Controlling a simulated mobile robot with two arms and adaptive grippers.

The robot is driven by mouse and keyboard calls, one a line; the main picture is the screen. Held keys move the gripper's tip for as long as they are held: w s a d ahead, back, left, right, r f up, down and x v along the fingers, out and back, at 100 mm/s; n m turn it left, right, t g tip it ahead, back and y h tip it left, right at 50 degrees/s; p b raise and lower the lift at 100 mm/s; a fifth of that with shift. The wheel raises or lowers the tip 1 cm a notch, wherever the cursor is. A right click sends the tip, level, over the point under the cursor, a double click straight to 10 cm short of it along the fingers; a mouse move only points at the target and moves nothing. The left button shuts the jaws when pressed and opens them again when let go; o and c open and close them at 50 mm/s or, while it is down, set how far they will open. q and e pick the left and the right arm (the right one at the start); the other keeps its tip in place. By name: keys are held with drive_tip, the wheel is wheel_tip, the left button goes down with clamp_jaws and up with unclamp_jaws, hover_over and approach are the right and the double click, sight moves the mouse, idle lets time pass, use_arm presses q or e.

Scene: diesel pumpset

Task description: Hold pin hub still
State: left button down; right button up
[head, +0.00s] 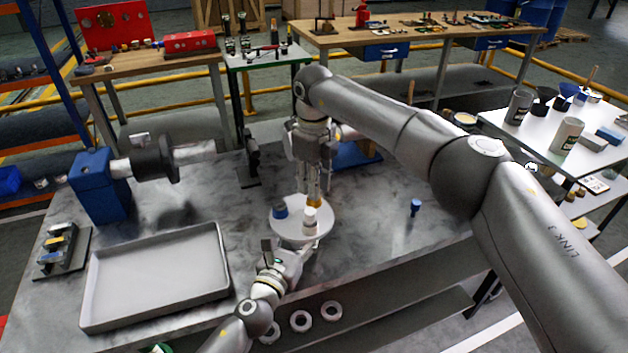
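A round white disc (287,229) lies on the grey workbench. A small blue piece (281,212) and a short white cylinder with a tan lower band (310,218) stand on it. I cannot tell for sure which part is the pin hub. My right gripper (315,199) points straight down over the disc. Its fingers are close together at a brass-coloured piece just above or against the white cylinder; whether they grip it is unclear. My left gripper (292,258) is at the disc's near edge, beside the cylinder. Its fingertips are too small to read.
A large grey tray (155,275) lies at the left, near a blue-based fixture (98,185) with a horizontal shaft. A small blue-topped pin (415,207) stands right of the disc. White rings (301,321) are on the lower shelf. The bench right of the disc is mostly clear.

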use_arm(q)
drive_tip(key=shift+r, duration=0.1)
use_arm(e)
drive_tip(key=shift+o, duration=1.3)
wheel_tip(320, 180, up, 12)
use_arm(q)
drive_tip(key=c, duration=0.5)
unclamp_jaws()
